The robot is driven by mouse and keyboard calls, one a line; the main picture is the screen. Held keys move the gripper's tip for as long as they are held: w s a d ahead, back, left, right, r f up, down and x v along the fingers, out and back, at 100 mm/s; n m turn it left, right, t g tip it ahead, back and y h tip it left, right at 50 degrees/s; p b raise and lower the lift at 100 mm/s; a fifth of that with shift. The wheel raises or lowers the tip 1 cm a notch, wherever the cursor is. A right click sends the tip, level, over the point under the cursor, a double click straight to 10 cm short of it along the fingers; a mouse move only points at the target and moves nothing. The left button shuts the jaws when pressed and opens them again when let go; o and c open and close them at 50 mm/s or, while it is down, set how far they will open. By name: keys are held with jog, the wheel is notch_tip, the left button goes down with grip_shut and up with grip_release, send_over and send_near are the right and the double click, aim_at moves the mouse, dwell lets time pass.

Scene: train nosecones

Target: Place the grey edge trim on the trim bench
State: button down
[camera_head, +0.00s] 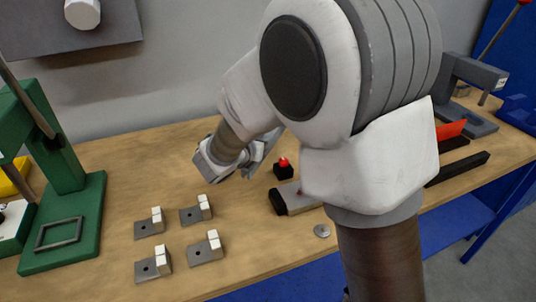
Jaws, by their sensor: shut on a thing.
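My gripper (238,172) is above the middle of the wooden bench, angled down, with its fingers mostly hidden by my wrist. It is shut on a grey piece (263,150), which looks like the grey edge trim; only a small part shows beside the wrist. I cannot tell whether the piece touches the wood. The wooden bench (120,160), likely the trim bench, runs across the view below my arm.
Several grey blocks with white uprights (151,224) stand at the front left. A green press (70,215) is at the far left. A black block with a red button (284,168) and a dark-ended bar (290,200) lie right of my gripper. A small metal disc (322,231) lies near the front edge.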

jog(key=shift+f+b, duration=0.55)
jog(key=shift+f, duration=1.3)
jog(key=shift+f, duration=0.25)
jog(key=c, duration=0.7)
grip_release()
jog(key=shift+r, duration=0.1)
